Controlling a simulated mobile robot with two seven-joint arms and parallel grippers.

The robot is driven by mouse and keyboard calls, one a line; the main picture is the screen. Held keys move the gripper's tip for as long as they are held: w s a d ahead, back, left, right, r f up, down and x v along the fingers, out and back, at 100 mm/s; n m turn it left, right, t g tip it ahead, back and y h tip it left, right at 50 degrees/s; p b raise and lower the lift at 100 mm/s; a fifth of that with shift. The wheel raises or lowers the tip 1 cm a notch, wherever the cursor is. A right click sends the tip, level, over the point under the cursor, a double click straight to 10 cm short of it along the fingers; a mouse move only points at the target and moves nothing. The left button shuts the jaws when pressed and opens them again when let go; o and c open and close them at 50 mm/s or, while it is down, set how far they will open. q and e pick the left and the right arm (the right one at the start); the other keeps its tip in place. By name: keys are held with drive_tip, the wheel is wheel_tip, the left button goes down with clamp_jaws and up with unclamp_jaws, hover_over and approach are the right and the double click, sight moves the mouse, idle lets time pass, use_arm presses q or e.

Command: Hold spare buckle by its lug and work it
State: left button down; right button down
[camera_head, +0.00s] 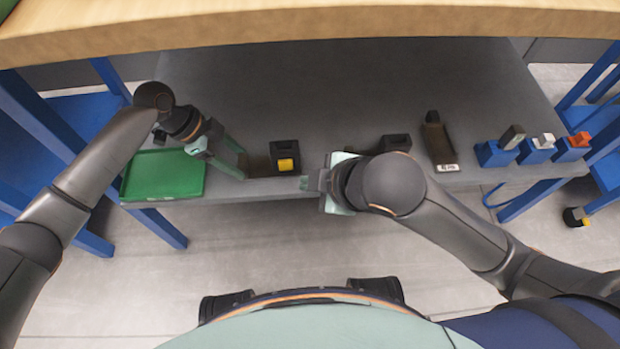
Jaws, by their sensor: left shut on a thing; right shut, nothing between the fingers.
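A black buckle with a yellow button (286,164) stands near the front edge of the grey table, with a dark flat lug on its left side. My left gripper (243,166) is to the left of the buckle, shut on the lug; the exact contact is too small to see. My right gripper (304,183) is shut and empty, just right of and nearer than the buckle, its tips pointing left. The tips appear apart from the yellow button.
A green tray (160,176) lies at the left. A second black block (395,143) stands behind my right wrist. A dark labelled holder (438,143) and blue blocks with grey, white and orange tongues (535,151) stand at the right. The table's back is clear.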

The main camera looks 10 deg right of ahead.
use_arm(q)
drive_tip(key=shift+a+f, duration=0.15)
drive_tip(key=shift+c, duration=0.2)
unclamp_jaws()
drive_tip(key=shift+w, duration=0.1)
drive_tip(key=shift+r, duration=0.2)
drive_tip(key=v, duration=1.2)
drive_tip(key=s+p, duration=0.9)
drive_tip(key=s, duration=0.5)
drive_tip(key=shift+a+p, duration=0.2)
drive_tip(key=shift+p, duration=0.1)
drive_tip(key=shift+f, duration=0.15)
